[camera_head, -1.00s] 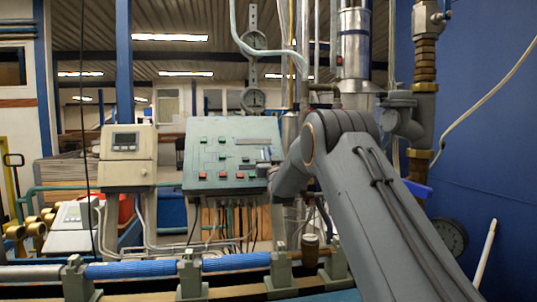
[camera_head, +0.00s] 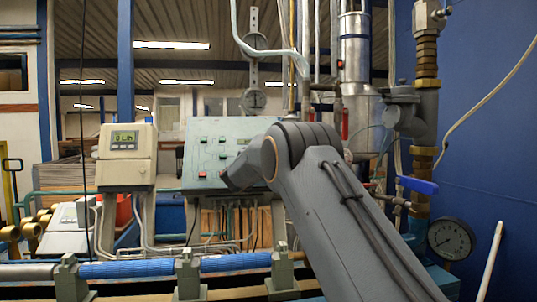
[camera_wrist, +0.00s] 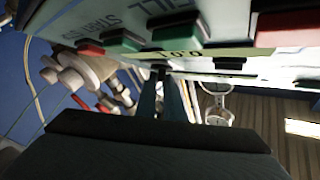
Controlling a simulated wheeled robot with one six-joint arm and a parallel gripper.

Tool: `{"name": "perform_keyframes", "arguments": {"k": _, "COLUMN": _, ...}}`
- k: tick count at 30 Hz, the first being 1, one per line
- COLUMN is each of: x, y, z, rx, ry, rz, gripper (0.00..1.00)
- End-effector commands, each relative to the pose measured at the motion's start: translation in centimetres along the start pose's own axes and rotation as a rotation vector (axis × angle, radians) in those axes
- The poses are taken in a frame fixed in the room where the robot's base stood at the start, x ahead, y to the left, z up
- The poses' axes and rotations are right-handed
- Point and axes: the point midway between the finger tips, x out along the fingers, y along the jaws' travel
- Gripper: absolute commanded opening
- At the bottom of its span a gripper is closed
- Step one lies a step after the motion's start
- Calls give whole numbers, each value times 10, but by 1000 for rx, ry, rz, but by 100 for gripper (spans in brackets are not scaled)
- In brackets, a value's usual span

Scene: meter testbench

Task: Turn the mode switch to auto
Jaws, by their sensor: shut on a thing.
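The sloped grey-green control panel (camera_head: 225,130) stands mid-picture in the head view, its right part behind my arm. In the head view my wrist hides the gripper.
A beige meter box (camera_head: 127,170) with a lit green display stands left of the panel. A blue pipe (camera_head: 130,269) on clamps runs along the front. Vertical pipes, a blue-handled valve (camera_head: 418,186) and a round gauge (camera_head: 450,239) stand to the right.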

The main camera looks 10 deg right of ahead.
Motion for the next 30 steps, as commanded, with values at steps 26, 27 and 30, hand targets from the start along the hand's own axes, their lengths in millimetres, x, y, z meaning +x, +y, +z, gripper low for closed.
{"name": "perform_keyframes", "arguments": {"k": 26, "x": 0, "y": -1, "z": 2, "rx": 63, "ry": -4, "rz": 133, "gripper": 12}}
{"name": "perform_keyframes", "arguments": {"k": 27, "x": 0, "y": -1, "z": 2, "rx": 63, "ry": -4, "rz": 133, "gripper": 19}}
{"name": "perform_keyframes", "arguments": {"k": 30, "x": 0, "y": -1, "z": 2, "rx": 63, "ry": -3, "rz": 133, "gripper": 27}}
